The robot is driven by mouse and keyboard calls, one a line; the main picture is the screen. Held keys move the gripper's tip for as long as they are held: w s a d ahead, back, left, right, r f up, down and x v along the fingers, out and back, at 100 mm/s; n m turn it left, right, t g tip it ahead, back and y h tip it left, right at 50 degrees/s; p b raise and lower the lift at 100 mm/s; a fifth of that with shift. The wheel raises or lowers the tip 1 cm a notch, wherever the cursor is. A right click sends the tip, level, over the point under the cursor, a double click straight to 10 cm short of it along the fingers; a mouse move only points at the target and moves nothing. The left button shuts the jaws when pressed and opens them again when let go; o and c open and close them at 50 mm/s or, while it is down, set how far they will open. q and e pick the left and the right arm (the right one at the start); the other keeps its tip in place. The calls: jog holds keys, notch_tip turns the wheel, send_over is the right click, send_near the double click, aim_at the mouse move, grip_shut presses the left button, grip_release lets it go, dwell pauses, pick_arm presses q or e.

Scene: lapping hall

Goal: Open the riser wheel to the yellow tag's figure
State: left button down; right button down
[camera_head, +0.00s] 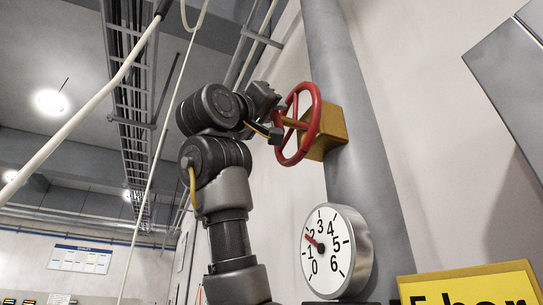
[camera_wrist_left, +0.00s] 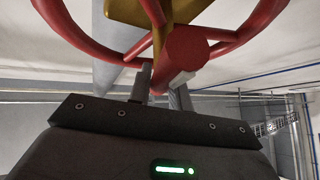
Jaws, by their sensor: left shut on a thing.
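The red riser wheel (camera_head: 317,110) stands on a brass-yellow valve body (camera_head: 338,130) on a thick grey pipe. My left gripper (camera_head: 270,112) is shut on the wheel at its left side. In the left wrist view the gripper's fingers (camera_wrist_left: 160,88) are against the red wheel (camera_wrist_left: 105,45); the exact contact is partly hidden. The round white gauge (camera_head: 340,250) below reads 0 to 6; its red needle points up-left, close to the 2. The yellow tag (camera_head: 510,275) at the lower right is cut off; a flat-topped figure, perhaps 5, stands before "bar". My right gripper is out of view.
The grey riser pipe (camera_head: 345,60) runs along the pale wall behind the wheel. A grey panel (camera_head: 515,80) juts in at the upper right. Thin pale pipes or cables (camera_head: 95,100) cross the left side, and a cable tray (camera_head: 130,60) hangs overhead.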

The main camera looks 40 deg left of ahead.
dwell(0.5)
pick_arm(q)
jog(key=c, duration=1.3)
grip_release()
jog(key=b+v, duration=0.6)
jog(key=v, duration=0.4)
jog(key=shift+s+f, duration=0.25)
jog(key=shift+f, duration=0.05)
